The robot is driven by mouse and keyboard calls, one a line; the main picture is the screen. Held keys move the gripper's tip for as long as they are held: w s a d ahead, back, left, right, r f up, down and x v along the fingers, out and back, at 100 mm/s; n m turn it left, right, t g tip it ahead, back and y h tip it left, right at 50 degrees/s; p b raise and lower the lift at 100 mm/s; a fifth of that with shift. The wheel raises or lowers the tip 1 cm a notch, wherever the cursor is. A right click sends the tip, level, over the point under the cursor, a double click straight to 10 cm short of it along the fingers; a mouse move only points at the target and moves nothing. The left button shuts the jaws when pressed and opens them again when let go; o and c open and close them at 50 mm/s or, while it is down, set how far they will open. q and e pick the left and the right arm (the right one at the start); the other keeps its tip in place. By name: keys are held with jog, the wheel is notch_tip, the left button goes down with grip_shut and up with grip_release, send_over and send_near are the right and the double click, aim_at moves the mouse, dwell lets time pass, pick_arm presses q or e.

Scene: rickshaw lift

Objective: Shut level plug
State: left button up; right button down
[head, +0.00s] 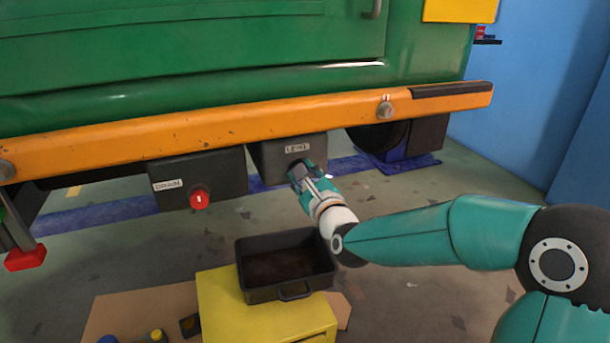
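The dark box with the LEVEL label (280,155) hangs under the orange bumper of the green vehicle. My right gripper (301,170) reaches up to this box from the right, just below its label. The level plug itself is hidden behind the gripper, and I cannot tell whether the fingers are closed on it. To the left is a second dark box with a DRAIN label (168,185) and a red round plug (200,199) with a white mark. My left gripper is not in view.
A black drain pan (244,270) with a dark inside stands on a yellow stand (220,305) below the boxes. The orange bumper (240,124) runs above. A red-footed support (25,257) is at the left. Small items lie on cardboard at the bottom left. Floor at the right is clear.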

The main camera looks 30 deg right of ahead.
jog(key=c, duration=0.9)
grip_release()
jog(key=shift+d+f, duration=0.15)
jog(key=shift+f, duration=0.25)
jog(key=shift+c, duration=0.2)
jog(key=shift+o, duration=0.9)
jog(key=shift+r, duration=0.2)
jog(key=shift+s, duration=0.15)
jog(key=v, duration=1.1)
jog(key=shift+s+a, duration=0.25)
jog(key=shift+s, duration=0.1)
